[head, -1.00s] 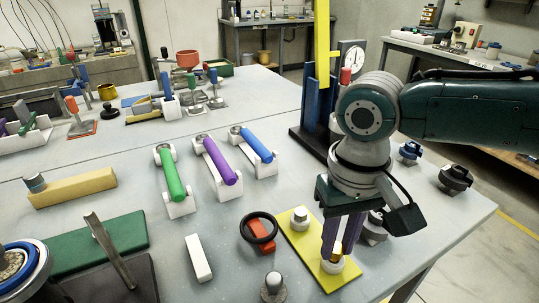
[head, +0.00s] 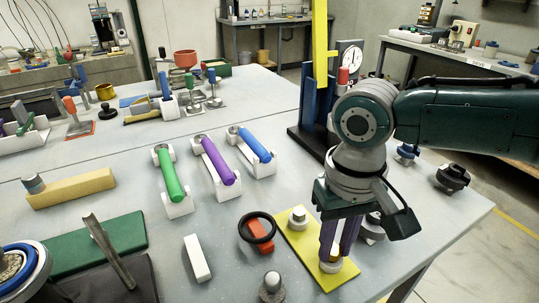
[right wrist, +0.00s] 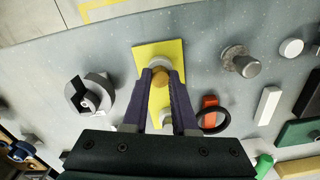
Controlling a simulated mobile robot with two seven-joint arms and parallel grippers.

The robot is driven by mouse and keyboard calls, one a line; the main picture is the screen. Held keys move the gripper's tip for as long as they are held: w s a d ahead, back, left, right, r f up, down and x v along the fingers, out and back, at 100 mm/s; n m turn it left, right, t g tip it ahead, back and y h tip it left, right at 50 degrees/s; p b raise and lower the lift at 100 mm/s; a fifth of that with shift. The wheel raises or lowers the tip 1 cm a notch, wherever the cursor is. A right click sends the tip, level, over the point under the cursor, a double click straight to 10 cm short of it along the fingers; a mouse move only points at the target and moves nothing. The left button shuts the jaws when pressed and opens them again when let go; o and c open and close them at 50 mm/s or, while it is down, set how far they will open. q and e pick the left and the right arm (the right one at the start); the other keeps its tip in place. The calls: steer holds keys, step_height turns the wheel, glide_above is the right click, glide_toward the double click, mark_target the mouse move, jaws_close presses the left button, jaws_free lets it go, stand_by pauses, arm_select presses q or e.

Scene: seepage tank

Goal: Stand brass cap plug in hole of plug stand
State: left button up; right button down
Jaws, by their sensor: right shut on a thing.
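The plug stand is a yellow plate (head: 315,252) near the table's front right edge. It carries two pale round sockets, a far one (head: 299,216) and a near one (head: 331,266). My right gripper (head: 334,254) points down over the near socket, its purple fingers shut on the brass cap plug. In the right wrist view, the brass plug (right wrist: 160,77) shows between the fingertips, right beside the near socket (right wrist: 160,62). Whether its lower end is inside the hole is hidden. My left gripper is not in view.
A black ring (head: 258,227) leans on a red block (head: 260,238) left of the stand. A grey knobbed post (head: 271,286) and a white block (head: 197,258) stand nearby. A dark clamp-like piece (right wrist: 90,94) lies on the stand's other side.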

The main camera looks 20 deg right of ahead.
steer(key=shift+f, duration=0.25)
stand_by(0.6)
steer(key=c, duration=0.6)
jaws_free()
